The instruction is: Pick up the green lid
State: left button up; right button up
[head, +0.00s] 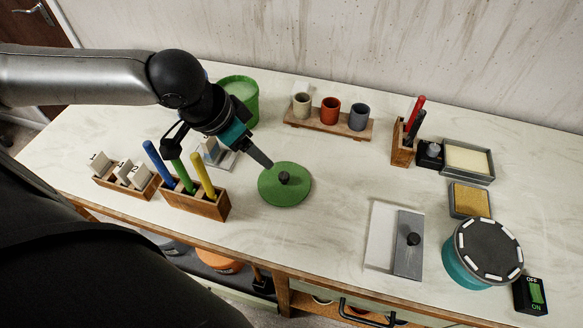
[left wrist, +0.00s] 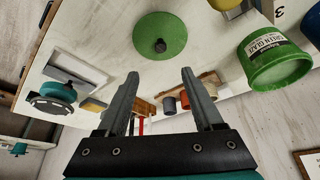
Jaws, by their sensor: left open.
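The green lid (head: 300,190) is a flat round disc with a black knob (head: 284,178), lying on the pale table. In the left wrist view the lid (left wrist: 160,30) shows beyond the fingertips, its knob roughly in line with the gap between them. My left gripper (head: 264,160) is at the lid's upper left edge in the head view, with nothing between its fingers. In the left wrist view its two fingers (left wrist: 160,73) are spread apart. Whether a finger touches the lid cannot be told. My right gripper is not in view.
A green glaze bucket (left wrist: 272,68) stands behind my left gripper. A wooden block (head: 196,205) with coloured handles is left of the lid. A rack with three cups (head: 330,110) is behind. A grey board (head: 408,246) and teal round container (head: 460,268) are right.

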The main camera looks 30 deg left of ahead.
pick_arm(q)
notch_tip(320, 180, down, 3)
jog(key=b, duration=0.2)
send_near(284, 175)
notch_tip(284, 175, down, 2)
jog(key=shift+w+d+f, duration=0.1)
jog(key=shift+d, duration=0.05)
jog(key=shift+w+d+f, duration=0.1)
jog(key=shift+w+f, duration=0.15)
jog(key=shift+f, duration=0.3)
jog(key=b+x, duration=0.1)
jog(key=x, duration=0.4)
jog(key=shift+w+b, duration=0.3)
jog(key=shift+b, duration=0.1)
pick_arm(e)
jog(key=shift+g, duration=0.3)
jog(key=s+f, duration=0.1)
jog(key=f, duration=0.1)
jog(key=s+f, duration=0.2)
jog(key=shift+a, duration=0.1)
pick_arm(q)
grip_shut()
